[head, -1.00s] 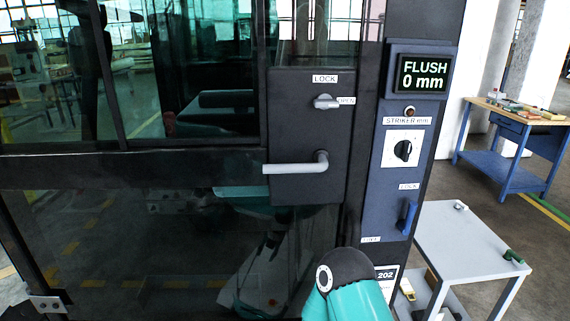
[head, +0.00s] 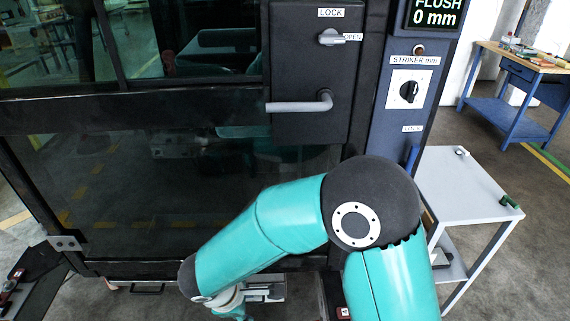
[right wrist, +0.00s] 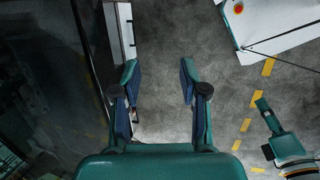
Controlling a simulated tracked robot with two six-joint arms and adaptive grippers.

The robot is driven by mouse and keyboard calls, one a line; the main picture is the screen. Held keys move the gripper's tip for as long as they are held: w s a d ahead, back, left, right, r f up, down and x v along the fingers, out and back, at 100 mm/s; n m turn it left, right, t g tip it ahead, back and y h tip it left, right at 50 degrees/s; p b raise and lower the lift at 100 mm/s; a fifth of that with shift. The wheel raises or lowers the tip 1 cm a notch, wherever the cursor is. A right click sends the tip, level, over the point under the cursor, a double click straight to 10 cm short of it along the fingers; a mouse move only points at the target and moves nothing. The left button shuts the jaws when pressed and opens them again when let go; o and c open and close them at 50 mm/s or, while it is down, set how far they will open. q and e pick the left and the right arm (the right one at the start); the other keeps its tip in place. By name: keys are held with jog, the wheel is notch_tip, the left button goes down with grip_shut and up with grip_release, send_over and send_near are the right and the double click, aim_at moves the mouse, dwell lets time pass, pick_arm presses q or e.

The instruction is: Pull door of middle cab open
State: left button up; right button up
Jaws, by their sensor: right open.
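The cab door (head: 110,200) fills the left and middle of the head view, with dark glass in a black frame. It looks closed. Its grey lever handle (head: 298,105) lies level on a dark lock panel. Above it is a lock knob (head: 331,37) between the labels LOCK and OPEN. My right arm bends across the front of the door, with its wrist low, well below the handle. My right gripper (right wrist: 158,71) is open and empty in the right wrist view, pointing over bare floor beside dark glass.
A blue post right of the door carries a striker dial (head: 409,92) and a display reading FLUSH 0 mm (head: 436,14). A grey trolley table (head: 465,190) stands right of my arm. A blue workbench (head: 515,80) is farther back. A white surface with a red button (right wrist: 238,8) shows upper right.

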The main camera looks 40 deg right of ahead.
jog(key=w+d+r+t+h, duration=0.1)
jog(key=w+r+t+h, duration=0.15)
jog(key=r, duration=0.65)
jog(key=w+d+r+t+h, duration=0.1)
jog(key=w+r+t+h, duration=0.15)
jog(key=r, duration=0.65)
jog(key=m+t+h, duration=0.3)
jog(key=m+h, duration=0.1)
jog(key=h, duration=0.1)
send_near(287, 109)
jog(key=shift+n, duration=0.3)
jog(key=p+x, duration=0.4)
jog(key=x, duration=0.7)
jog(key=shift+w+d, duration=0.15)
jog(key=shift+d, duration=0.05)
